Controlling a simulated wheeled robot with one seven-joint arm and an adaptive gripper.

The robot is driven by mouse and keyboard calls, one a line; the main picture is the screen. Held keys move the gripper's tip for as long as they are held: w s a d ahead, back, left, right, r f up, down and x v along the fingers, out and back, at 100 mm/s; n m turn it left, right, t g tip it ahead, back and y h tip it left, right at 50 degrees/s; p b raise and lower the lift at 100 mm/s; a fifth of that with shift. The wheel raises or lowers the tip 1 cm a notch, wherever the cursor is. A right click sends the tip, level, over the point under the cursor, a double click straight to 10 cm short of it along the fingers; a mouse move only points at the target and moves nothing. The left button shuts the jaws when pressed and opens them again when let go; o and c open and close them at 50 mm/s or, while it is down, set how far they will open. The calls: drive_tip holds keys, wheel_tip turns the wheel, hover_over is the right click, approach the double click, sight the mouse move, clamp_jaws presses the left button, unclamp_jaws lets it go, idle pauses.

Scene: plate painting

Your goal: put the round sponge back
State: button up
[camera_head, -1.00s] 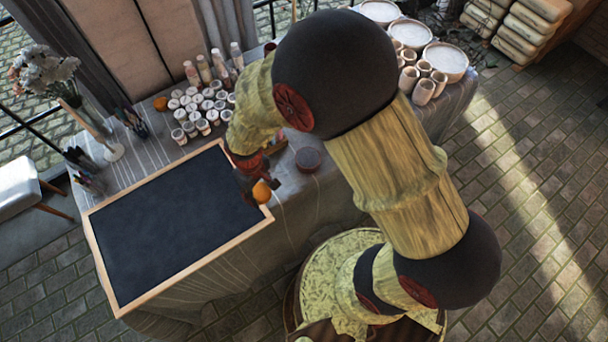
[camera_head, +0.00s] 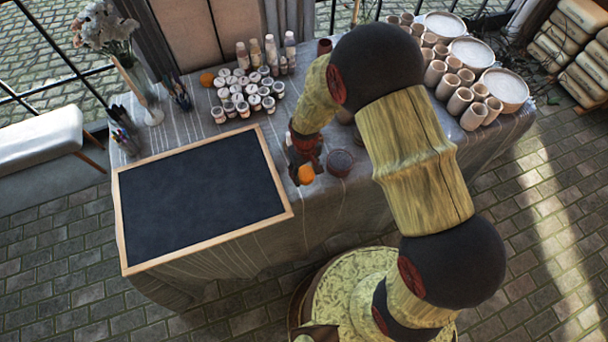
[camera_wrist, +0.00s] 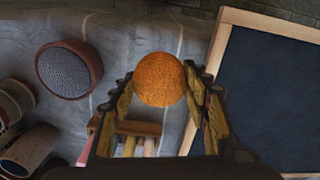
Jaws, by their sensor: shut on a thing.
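My gripper (camera_head: 304,164) is shut on an orange round sponge (camera_head: 305,174). In the wrist view the sponge (camera_wrist: 160,80) sits between the fingertips, its far side sticking out past them. In the head view the gripper and sponge are just right of the framed blackboard (camera_head: 205,195), over the grey cloth. A round dark-red-rimmed pot (camera_head: 340,162) stands close to their right; it also shows in the wrist view (camera_wrist: 68,69). I cannot tell how high the sponge is above the cloth.
Another orange round thing (camera_head: 206,79) lies at the back left by several small paint jars (camera_head: 245,92). Clay cups (camera_head: 462,100) and wide white bowls (camera_head: 505,88) stand at the right. A small wooden rack (camera_wrist: 130,128) lies near the fingers in the wrist view.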

sight(304, 170)
drive_tip(key=w+f, duration=0.2)
drive_tip(key=shift+w+a+f, duration=0.1)
drive_tip(key=shift+w+f, duration=0.05)
drive_tip(key=shift+f, duration=0.15)
wheel_tip(304, 170, down, 3)
drive_tip(key=shift+w+f+b, duration=0.1)
drive_tip(key=shift+f+b, duration=0.1)
drive_tip(key=shift+b, duration=0.35)
drive_tip(key=o, duration=1.2)
drive_tip(key=shift+f, duration=0.1)
